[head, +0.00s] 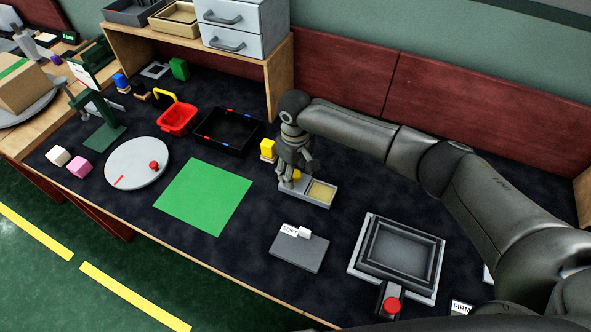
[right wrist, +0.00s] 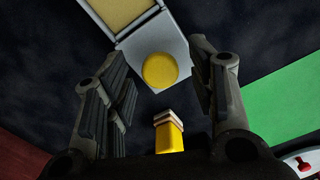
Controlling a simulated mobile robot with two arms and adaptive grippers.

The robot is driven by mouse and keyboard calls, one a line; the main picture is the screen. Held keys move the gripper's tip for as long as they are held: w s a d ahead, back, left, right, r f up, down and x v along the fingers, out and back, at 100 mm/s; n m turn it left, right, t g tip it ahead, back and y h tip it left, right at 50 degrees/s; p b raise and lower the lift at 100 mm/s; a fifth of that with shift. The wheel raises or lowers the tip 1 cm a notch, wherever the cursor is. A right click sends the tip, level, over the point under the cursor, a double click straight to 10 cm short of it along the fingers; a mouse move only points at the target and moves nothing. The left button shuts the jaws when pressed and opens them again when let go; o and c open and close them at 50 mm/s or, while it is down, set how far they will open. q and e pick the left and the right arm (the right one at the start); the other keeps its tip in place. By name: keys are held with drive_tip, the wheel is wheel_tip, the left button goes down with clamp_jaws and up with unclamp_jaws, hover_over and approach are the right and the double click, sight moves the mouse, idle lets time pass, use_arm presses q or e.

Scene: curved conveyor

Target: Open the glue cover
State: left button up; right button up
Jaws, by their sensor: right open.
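The glue holder (head: 325,203) is a small grey tray on the dark table. It has a pale yellow recessed pad at its right end and a round yellow cover (head: 297,175) at its left end. My right gripper (head: 290,176) points down over the left end, partly hiding the cover. In the right wrist view the round yellow cover (right wrist: 159,70) lies between the two spread fingers of the gripper (right wrist: 158,58), with visible gaps on both sides. The gripper is open and empty. My left gripper is out of view.
A yellow block-like item (head: 268,147) stands just left of the gripper. A black tray (head: 228,130) and a green sheet (head: 204,197) lie further left. A grey plate labelled SOFT (head: 298,252) and a square press-like tray (head: 397,248) stand nearer the front and right.

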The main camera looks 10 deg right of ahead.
sight(295, 174)
wheel_tip(295, 174, up, 12)
idle(0.5)
idle(0.4)
